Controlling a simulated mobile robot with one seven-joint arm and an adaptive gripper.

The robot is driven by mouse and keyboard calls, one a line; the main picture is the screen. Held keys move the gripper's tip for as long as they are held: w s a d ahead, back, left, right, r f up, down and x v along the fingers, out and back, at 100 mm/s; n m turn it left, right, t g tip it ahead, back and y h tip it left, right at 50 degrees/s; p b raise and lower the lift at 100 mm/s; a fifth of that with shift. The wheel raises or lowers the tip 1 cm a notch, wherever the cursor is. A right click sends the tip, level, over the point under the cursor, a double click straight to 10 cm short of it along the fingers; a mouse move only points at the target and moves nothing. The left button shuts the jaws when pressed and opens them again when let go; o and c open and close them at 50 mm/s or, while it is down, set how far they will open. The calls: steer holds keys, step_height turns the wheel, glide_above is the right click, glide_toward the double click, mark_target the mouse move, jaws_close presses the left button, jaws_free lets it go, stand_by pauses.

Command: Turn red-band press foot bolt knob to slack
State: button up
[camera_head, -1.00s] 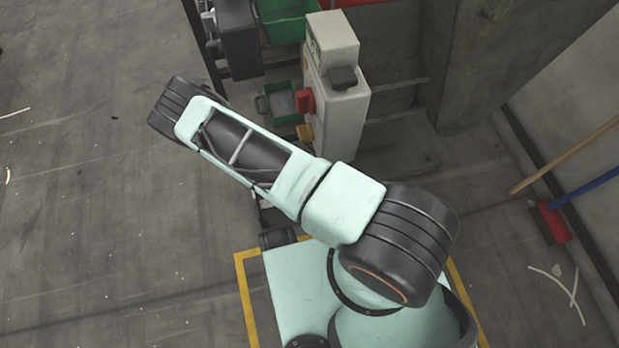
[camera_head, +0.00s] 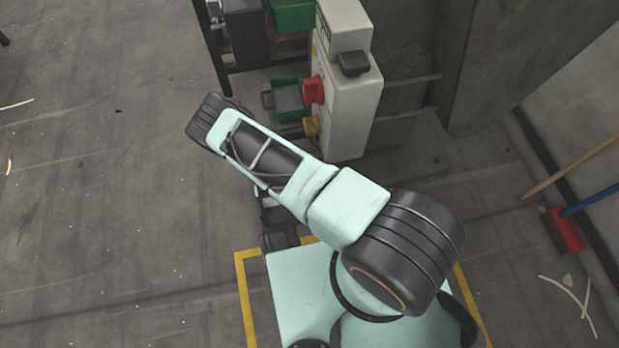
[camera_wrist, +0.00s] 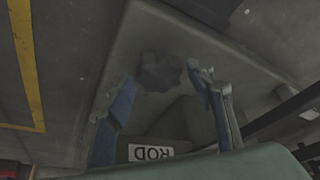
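In the wrist view a dark grey, lobed knob (camera_wrist: 160,70) sits on a grey surface. My gripper (camera_wrist: 166,82) is open, with one blue-grey finger to the left of the knob and one to the right. I see gaps between the knob and both fingers; I cannot tell how far beyond the fingertips it lies. A plate marked ROD (camera_wrist: 151,152) shows upside down below it. No red band is visible in the wrist view. In the head view my arm hides the gripper and the knob.
A red broom head (camera_head: 566,230) rests at the right.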

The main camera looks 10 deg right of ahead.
steer(key=c, duration=0.9)
steer(key=shift+n, duration=0.4)
steer(key=n+y+p, duration=0.1)
steer(key=n, duration=0.2)
steer(key=shift+s+d+t, duration=0.1)
steer(key=shift+d+t, duration=0.05)
steer(key=shift+t, duration=0.25)
steer(key=shift+n+y, duration=0.5)
steer(key=shift+n, duration=0.5)
steer(key=o, duration=1.2)
steer(key=shift+c, duration=0.2)
